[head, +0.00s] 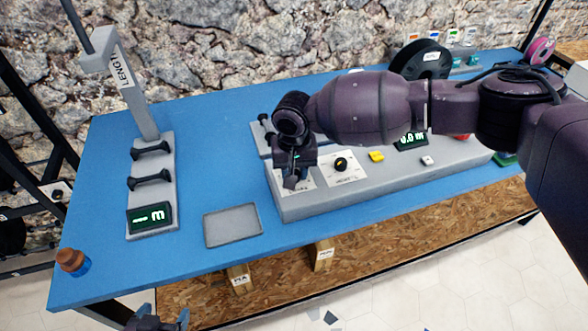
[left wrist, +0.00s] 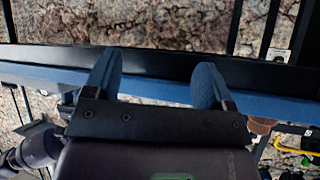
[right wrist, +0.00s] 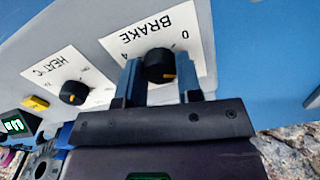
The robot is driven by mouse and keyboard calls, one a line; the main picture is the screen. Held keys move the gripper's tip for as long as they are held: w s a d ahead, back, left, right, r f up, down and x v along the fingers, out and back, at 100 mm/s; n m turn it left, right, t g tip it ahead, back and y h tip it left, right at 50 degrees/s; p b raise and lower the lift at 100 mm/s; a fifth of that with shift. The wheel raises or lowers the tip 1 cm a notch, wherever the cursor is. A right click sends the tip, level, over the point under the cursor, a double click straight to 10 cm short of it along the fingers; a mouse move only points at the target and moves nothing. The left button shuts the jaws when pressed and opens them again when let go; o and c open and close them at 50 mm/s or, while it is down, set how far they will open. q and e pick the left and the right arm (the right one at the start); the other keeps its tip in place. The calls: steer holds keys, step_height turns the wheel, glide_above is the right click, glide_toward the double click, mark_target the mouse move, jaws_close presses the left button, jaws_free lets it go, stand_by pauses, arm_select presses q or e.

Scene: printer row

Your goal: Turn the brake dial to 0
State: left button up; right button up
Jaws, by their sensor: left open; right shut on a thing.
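The brake dial (right wrist: 159,62) is a black knob on a white card (right wrist: 175,30) lettered BRAKE, with a 4 and a 0 at its sides. Its orange pointer mark lies at the knob's lower right in the right wrist view, toward my gripper's base and not at the 0. My right gripper (right wrist: 163,78) is shut on this dial, one finger on each side. In the head view my right gripper (head: 293,180) hides the dial; part of its card shows. My left gripper (head: 160,321) is open and empty below the table's front edge; its fingers stand apart in the left wrist view (left wrist: 156,85).
The grey console (head: 345,198) also carries a heat dial (head: 340,164), a yellow button (head: 376,156) and a green display (head: 411,139). A grey tray (head: 232,226) and a length gauge (head: 153,190) stand to the left on the blue table. My right arm spans above the console.

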steer(key=shift+s+r+n+p, duration=0.1)
steer(key=shift+r+n+p, duration=0.05)
steer(key=shift+n+p, duration=1.2)
steer(key=shift+n, duration=0.35)
steer(key=n, duration=0.2)
steer(key=shift+f+n+p, duration=0.2)
steer(key=shift+n+p, duration=0.1)
steer(key=shift+n, duration=1.3)
steer(key=shift+f+n, duration=0.1)
steer(key=shift+n, duration=1.3)
steer(key=o, duration=0.9)
steer(key=shift+o, duration=0.2)
steer(key=shift+p, duration=0.3)
